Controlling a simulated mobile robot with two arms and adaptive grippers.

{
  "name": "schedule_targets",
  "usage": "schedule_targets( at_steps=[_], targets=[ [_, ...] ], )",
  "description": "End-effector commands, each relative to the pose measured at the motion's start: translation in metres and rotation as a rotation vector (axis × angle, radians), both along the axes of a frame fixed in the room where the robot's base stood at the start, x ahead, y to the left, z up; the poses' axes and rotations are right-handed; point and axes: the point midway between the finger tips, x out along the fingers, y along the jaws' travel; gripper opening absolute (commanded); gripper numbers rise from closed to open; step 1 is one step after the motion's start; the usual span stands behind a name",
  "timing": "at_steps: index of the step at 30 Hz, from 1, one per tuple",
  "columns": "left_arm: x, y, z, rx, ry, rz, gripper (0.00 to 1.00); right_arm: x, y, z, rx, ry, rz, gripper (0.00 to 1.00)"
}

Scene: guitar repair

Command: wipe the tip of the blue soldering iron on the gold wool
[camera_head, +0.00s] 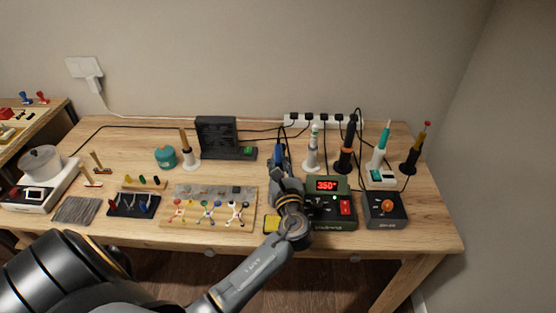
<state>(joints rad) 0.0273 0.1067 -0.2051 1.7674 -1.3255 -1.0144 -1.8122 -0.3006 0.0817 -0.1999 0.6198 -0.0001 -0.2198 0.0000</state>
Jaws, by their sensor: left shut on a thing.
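The blue soldering iron (279,152) shows as a short blue handle just beyond my left gripper (282,171). My left gripper is shut on it, above the back left of the dark soldering station (328,186) with a red "350" display. The iron's tip is hidden by the gripper and arm. I cannot make out the gold wool for certain. A yellow pad (271,224) lies at the front left of the station, partly beside my wrist. A small teal round pot (165,156) stands farther left; its contents are too small to tell. My right gripper is not in view.
Several other irons stand in holders, including a white one (313,150), a black and orange one (347,145) and a teal one (380,148). A dark fume unit (218,138) stands at the back. A wooden board (189,214) with coloured clips lies left of my wrist. Cables run along the back.

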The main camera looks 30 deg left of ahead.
Motion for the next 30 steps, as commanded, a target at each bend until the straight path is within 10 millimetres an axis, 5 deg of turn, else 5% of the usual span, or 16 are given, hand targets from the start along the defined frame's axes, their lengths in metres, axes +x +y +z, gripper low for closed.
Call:
schedule_targets(
  at_steps=[30],
  targets=[
    [-0.0018,0.003,-0.0059,0.002,0.001,0.0,0.0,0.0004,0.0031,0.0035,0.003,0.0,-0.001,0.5]
  ],
)
